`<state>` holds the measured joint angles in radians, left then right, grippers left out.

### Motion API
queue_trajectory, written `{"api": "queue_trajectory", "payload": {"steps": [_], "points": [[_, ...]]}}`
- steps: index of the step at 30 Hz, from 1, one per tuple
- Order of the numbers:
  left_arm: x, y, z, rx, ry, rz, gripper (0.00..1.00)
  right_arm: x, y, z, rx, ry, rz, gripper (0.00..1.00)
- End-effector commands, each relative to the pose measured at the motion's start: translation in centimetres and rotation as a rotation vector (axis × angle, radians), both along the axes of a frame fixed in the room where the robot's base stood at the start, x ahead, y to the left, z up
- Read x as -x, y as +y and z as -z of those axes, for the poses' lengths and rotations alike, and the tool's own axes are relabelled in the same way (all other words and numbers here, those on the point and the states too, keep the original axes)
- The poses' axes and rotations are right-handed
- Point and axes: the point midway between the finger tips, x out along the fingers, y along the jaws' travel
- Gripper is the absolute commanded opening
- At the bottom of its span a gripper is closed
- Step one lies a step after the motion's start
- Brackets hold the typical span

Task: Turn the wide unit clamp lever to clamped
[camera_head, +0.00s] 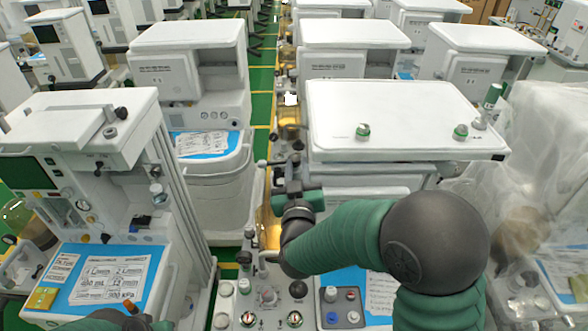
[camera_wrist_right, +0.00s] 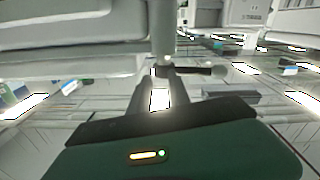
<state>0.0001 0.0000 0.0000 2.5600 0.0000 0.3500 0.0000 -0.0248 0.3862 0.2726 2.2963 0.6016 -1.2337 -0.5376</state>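My right arm comes in from the lower right in the head view. Its gripper (camera_head: 287,178) is in front of the left side of the middle cart, close to a small dark lever (camera_head: 268,163) below the cart's white top. In the right wrist view, a dark horizontal lever (camera_wrist_right: 192,70) sticks out to the right from a pale post. The fingertips (camera_wrist_right: 163,72) are close to its left end, with a narrow bright gap between the fingers. I cannot tell whether they touch it. The lever's clamp marking is not readable. Only a green part of my left arm shows at the lower left.
The middle cart's white top (camera_head: 400,110) carries two small green-ringed knobs. A left cart (camera_head: 80,125) has a blue mat with printed cards. A plastic-draped unit (camera_head: 535,150) stands at the right. A narrow green floor aisle (camera_head: 262,85) runs between the carts.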

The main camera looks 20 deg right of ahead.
Motion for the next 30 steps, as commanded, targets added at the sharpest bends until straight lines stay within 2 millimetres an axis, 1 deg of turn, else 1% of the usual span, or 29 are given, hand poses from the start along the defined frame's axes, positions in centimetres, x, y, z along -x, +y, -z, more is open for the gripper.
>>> {"api": "queue_trajectory", "payload": {"steps": [1,9,29,30], "points": [[0.0,0.0,0.1,0.000,0.000,0.000,0.36,-0.1,-0.1,0.4,-0.001,0.009,0.003,0.34],[0.0,0.0,0.1,0.000,0.000,0.000,0.36,-0.2,0.7,0.6,0.002,0.016,-0.004,0.34],[0.0,0.0,0.1,0.000,0.000,0.000,0.36,-0.2,1.0,0.7,0.003,0.018,-0.012,0.34],[0.0,0.0,0.1,0.000,0.000,0.000,0.36,-0.4,0.9,0.8,0.003,0.017,-0.010,0.34]]}}
